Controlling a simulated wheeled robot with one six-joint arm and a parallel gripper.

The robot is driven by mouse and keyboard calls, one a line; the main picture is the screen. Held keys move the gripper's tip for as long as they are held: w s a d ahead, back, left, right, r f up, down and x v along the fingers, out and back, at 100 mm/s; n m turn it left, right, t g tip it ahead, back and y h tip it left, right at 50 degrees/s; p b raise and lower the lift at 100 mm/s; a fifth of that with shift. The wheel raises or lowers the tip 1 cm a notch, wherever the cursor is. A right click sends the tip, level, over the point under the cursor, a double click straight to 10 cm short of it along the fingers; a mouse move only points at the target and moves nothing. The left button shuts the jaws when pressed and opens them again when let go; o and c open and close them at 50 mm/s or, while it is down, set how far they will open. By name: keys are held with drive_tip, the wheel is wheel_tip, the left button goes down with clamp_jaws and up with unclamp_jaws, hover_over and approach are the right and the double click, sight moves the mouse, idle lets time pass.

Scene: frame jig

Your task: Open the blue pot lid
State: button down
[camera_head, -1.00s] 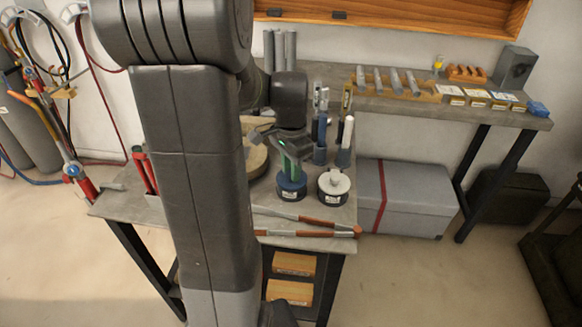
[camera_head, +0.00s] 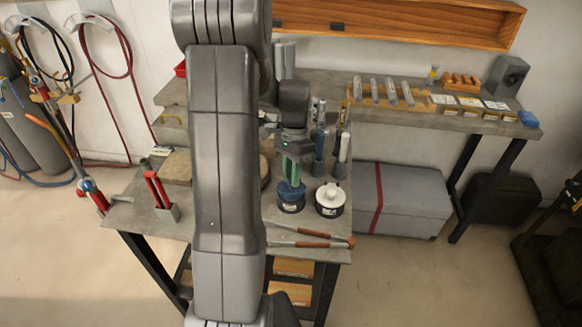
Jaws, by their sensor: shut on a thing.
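The blue pot (camera_head: 291,206) stands on the workbench, a short dark pot with a pale label. Its blue lid (camera_head: 290,191) sits at the pot's top; I cannot tell any gap between them. My gripper (camera_head: 291,181), with green fingers, points down from above and is shut on the blue lid. The fingers hide the middle of the lid, and my arm covers much of the bench to the left.
A similar pot with a white lid (camera_head: 329,193) stands close on the right. Cups with tools (camera_head: 319,165) stand behind. Orange-handled tongs (camera_head: 310,243) lie along the front edge. A holder with red handles (camera_head: 161,196) is at the left.

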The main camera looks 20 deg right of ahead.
drive_tip(key=shift+w+d+r+g+y+p, duration=0.4)
drive_tip(key=shift+w+g+y+p, duration=0.4)
drive_tip(key=shift+p, duration=0.8)
drive_tip(key=shift+s+h, duration=0.15)
drive_tip(key=shift+h, duration=0.15)
drive_tip(key=c, duration=1.2)
unclamp_jaws()
drive_tip(key=b+v, duration=0.1)
drive_tip(key=v, duration=1.2)
drive_tip(key=shift+w+d+r, duration=0.15)
drive_tip(key=shift+w+r, duration=0.05)
drive_tip(key=shift+w, duration=0.2)
